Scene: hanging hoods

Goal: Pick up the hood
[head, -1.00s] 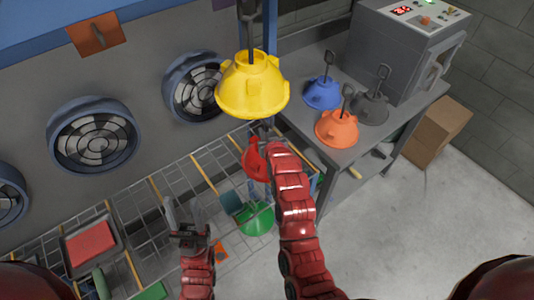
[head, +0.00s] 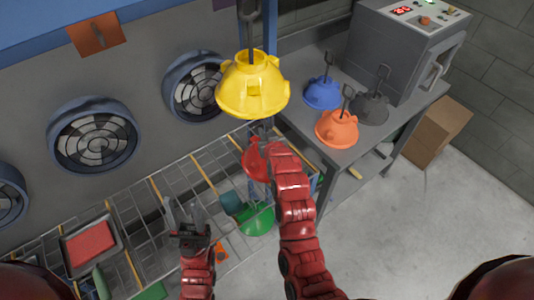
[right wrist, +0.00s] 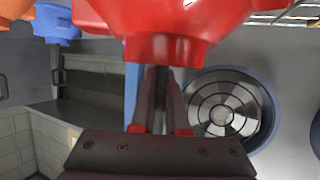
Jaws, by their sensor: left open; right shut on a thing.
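A red hood (head: 253,160) shows in the head view below the hanging yellow hood (head: 252,92), partly hidden by my right arm. In the right wrist view the red hood (right wrist: 165,48) fills the top middle, with its neck at the fingertips. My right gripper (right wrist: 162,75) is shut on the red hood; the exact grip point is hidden. In the head view my left gripper (head: 187,216) is open and empty, in front of the wire rack, left of the red hood.
Blue (head: 322,93), grey (head: 370,108) and orange (head: 337,128) hoods stand on the grey table (head: 300,125) beside a machine (head: 400,50). A green hood (head: 258,222) lies low near the wire rack (head: 140,225). Round fans line the wall. Open floor is at right.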

